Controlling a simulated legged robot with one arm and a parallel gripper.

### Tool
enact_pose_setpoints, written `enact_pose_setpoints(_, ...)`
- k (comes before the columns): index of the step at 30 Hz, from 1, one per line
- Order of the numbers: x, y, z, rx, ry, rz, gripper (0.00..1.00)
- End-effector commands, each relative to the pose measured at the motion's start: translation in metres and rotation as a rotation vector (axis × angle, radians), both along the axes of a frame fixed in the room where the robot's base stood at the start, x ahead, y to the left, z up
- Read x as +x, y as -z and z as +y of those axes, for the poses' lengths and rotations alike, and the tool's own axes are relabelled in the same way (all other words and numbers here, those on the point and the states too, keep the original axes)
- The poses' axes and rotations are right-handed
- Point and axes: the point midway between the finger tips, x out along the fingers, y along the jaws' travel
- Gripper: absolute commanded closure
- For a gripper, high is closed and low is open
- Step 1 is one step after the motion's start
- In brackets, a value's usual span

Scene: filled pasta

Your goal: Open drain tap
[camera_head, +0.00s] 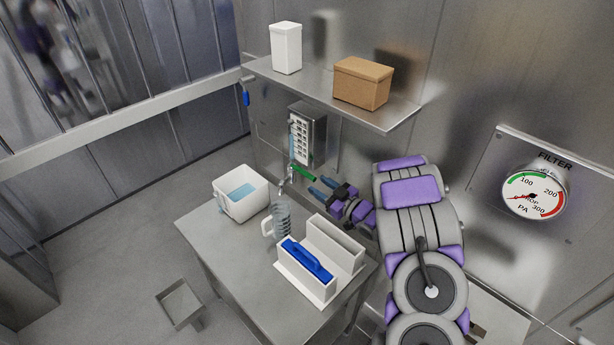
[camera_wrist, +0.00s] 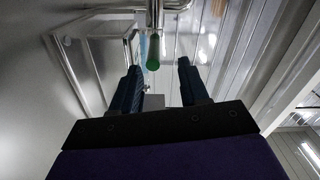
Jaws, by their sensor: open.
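The drain tap's green handle (camera_head: 302,171) sticks out at the wall below a steel box, with a metal spout (camera_head: 284,184) beside it. In the wrist view the green handle (camera_wrist: 153,58) shows end-on, ahead of and between my fingers. My gripper (camera_head: 318,187) is open and empty, its blue fingers pointing at the handle from the right. In the wrist view the gripper (camera_wrist: 160,80) has a wide gap between its fingertips, and they look apart from the handle. A clear jug (camera_head: 282,214) stands on the table below the spout.
A white tub (camera_head: 240,193) with blue liquid stands left of the jug. A white holder (camera_head: 305,283) with a blue item sits at the table's front. A steel shelf (camera_head: 330,98) with a white container (camera_head: 286,48) and brown box (camera_head: 362,83) hangs above. A pressure gauge (camera_head: 533,192) is on the right wall.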

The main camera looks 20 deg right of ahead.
Motion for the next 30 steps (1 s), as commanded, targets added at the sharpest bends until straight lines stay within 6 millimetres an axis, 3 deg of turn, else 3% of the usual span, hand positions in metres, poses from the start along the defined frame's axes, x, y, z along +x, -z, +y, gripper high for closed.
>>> enact_pose_setpoints(6, 0.04, 0.004, 0.003, 0.013, 0.0, -0.003, 0.56)
enact_pose_setpoints(12, 0.063, 0.004, 0.007, 0.013, 0.001, -0.002, 0.56)
enact_pose_setpoints(18, 0.074, 0.002, 0.016, 0.007, 0.005, -0.003, 0.56)
enact_pose_setpoints(25, 0.073, 0.001, 0.017, 0.007, 0.003, -0.002, 0.56)
enact_pose_setpoints(30, 0.072, 0.002, 0.013, 0.01, 0.004, -0.002, 0.71)
